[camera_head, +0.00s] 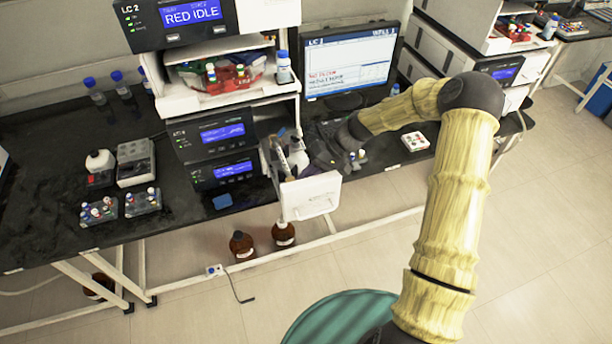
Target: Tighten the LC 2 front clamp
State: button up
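The LC 2 stack (175,60) stands on the black bench, its top display reading "RED IDLE". Low in the stack, a drawer with a white front (312,197) is pulled out towards me. White and tan parts show inside the drawer (297,157), too small to name. I cannot pick out the front clamp for certain. My yellow arm reaches in from the right, and my dark gripper (343,158) is just above and right of the open drawer. Its fingers blend with the dark background, so I cannot tell whether they are open or touching anything.
A white block with coloured caps (415,141) lies to the right. Vial racks (142,201) and a grey box (135,162) sit at left. Brown bottles (242,245) stand on the floor below the drawer.

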jog(key=o, duration=0.4)
jog(key=shift+c, duration=0.2)
jog(key=b+v, duration=0.4)
jog(key=v, duration=1.3)
jog(key=shift+d, duration=0.2)
jog(key=shift+a+r, duration=0.1)
